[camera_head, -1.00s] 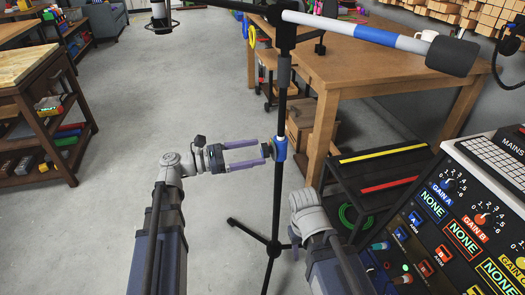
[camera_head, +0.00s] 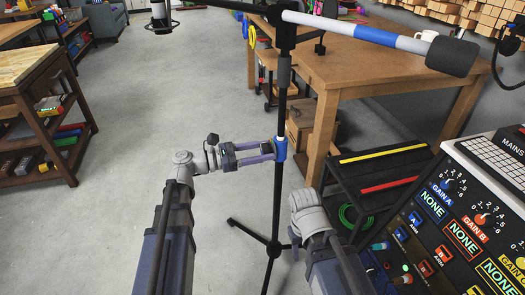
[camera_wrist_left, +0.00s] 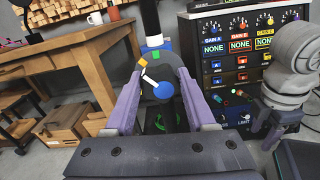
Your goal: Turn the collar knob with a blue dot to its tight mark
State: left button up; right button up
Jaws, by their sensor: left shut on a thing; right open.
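A blue collar (camera_head: 281,148) sits on the black upright stand pole (camera_head: 279,190) in the head view. My left gripper (camera_head: 272,150) reaches it from the left, with its purple fingers at the collar. In the left wrist view the left gripper (camera_wrist_left: 155,95) is shut on a dark round knob (camera_wrist_left: 168,62), one finger on each side. A blue dot (camera_wrist_left: 163,90) shows at the knob's lower edge. A white pointer (camera_wrist_left: 149,80), an orange mark (camera_wrist_left: 143,63) and a green mark (camera_wrist_left: 158,47) are near it.
A wooden table (camera_head: 370,75) stands behind the pole. A boom (camera_head: 385,40) crosses overhead. A black cart (camera_head: 385,180) and a control panel (camera_head: 460,215) are at the right. The floor left of the pole is clear.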

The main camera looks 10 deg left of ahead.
pick_arm(q)
grip_shut()
jog(key=shift+m, duration=3.4)
jog(key=o, duration=0.7)
grip_release()
jog(key=v, duration=0.7)
jog(key=shift+s+a, duration=0.2)
jog(key=shift+a, duration=0.2)
